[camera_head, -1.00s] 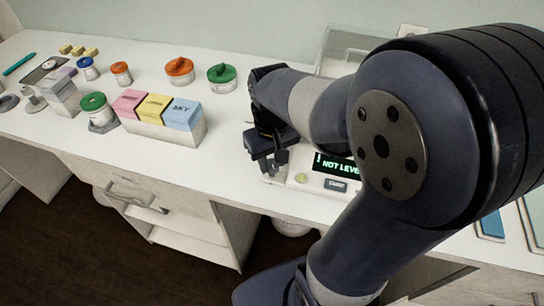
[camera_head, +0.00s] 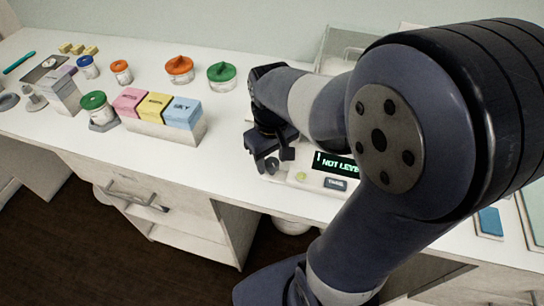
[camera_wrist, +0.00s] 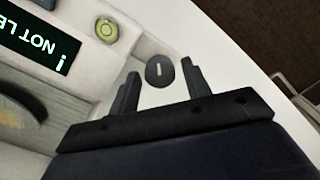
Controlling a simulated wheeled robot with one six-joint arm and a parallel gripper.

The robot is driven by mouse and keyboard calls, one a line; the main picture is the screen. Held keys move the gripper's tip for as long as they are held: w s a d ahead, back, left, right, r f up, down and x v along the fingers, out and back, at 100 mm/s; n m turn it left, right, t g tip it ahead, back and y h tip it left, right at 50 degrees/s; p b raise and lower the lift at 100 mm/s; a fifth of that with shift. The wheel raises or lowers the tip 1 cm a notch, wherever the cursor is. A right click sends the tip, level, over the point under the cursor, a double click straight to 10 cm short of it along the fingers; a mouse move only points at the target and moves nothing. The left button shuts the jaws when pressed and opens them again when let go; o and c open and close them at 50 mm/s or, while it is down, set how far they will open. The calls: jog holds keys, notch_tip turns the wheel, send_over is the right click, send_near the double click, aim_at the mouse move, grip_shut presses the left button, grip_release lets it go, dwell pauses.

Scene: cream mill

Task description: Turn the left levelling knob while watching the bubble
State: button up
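The left levelling knob (camera_wrist: 160,71) is a dark round knob with a pale line on its face, at the front corner of the white balance. My gripper (camera_wrist: 160,80) is open, with one finger on each side of the knob in the wrist view and visible gaps between. I cannot tell how far down the fingers reach. In the head view my gripper (camera_head: 272,162) is over the balance's left front corner. The yellow-green bubble level (camera_wrist: 106,30) also shows in the head view (camera_head: 301,176); its bubble is too small to judge there. The display (camera_wrist: 38,42) reads "NOT LEVEL", partly cut off.
A box of pink, yellow and blue packs (camera_head: 160,128) stands left of the balance. Jars with green (camera_head: 221,72) and orange (camera_head: 179,66) lids stand behind it. My arm hides the balance's right side. The counter's front edge is close to the knob.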

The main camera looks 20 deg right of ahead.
aim_at(272, 162)
jog(key=shift+o, duration=0.6)
notch_tip(272, 162, up, 11)
jog(key=shift+p, duration=0.3)
jog(key=shift+f, duration=0.15)
notch_tip(272, 162, down, 11)
jog(key=shift+r+b, duration=0.1)
jog(key=shift+b, duration=0.2)
jog(key=shift+m, duration=0.3)
